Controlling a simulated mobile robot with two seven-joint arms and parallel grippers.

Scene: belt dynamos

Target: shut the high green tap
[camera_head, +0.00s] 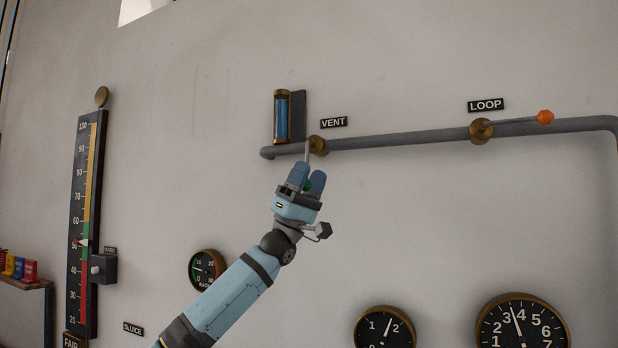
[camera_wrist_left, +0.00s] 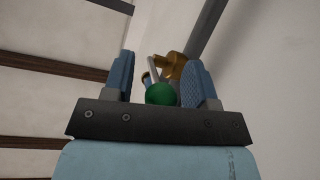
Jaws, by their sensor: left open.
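The green tap's knob (camera_wrist_left: 161,94) sits between the two fingers of my left gripper in the left wrist view, with a gap to the right finger. The brass body also shows in the left wrist view (camera_wrist_left: 175,66). My left gripper (camera_head: 309,178) is open around the knob. My right gripper is not in view.
The grey pipe (camera_head: 400,140) runs right to a second valve with an orange knob (camera_head: 545,117), labelled LOOP (camera_head: 486,105). A blue sight glass (camera_head: 281,116) stands at the pipe's left end. Round dials (camera_head: 522,325) are low on the wall; a tall scale (camera_head: 85,230) is left.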

